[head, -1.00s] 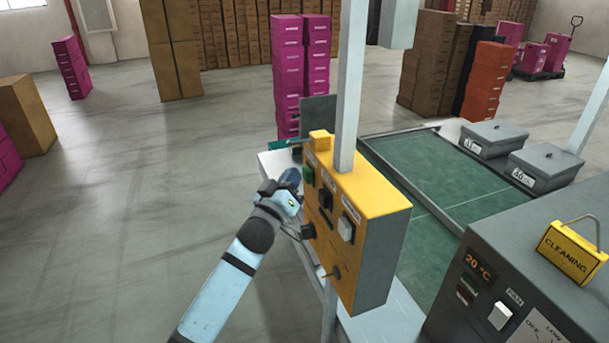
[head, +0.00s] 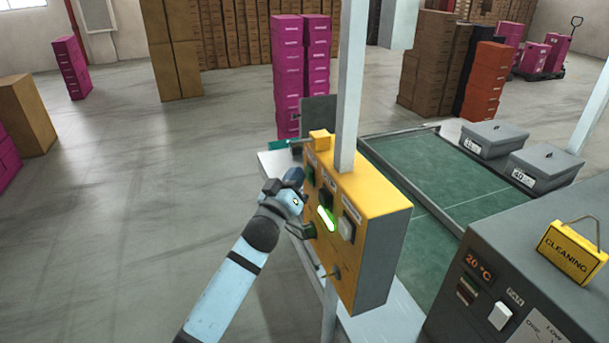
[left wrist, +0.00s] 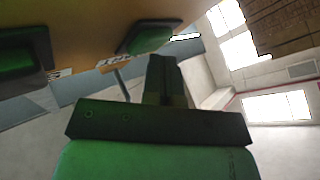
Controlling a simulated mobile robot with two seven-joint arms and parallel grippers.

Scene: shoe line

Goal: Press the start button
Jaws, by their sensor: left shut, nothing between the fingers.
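A yellow control box with a grey side (head: 372,255) stands in the middle of the head view. A dark green button (head: 311,176) sits at the upper left of its front, and a light-coloured button (head: 346,228) at the right. A bright green lamp (head: 327,218) glows between them, lower down. My left gripper (head: 294,178) is close in front of the box's left part; the head view does not show whether it touches. In the left wrist view, the shut, empty fingers (left wrist: 165,78) are near a green button (left wrist: 150,37). My right gripper is out of view.
A pale post (head: 350,90) rises by the box. A green-topped table (head: 400,165) with two lidded grey boxes (head: 494,138) lies behind it. A grey machine with a yellow cleaning sign (head: 571,252) is at right. Open floor (head: 150,200) lies left.

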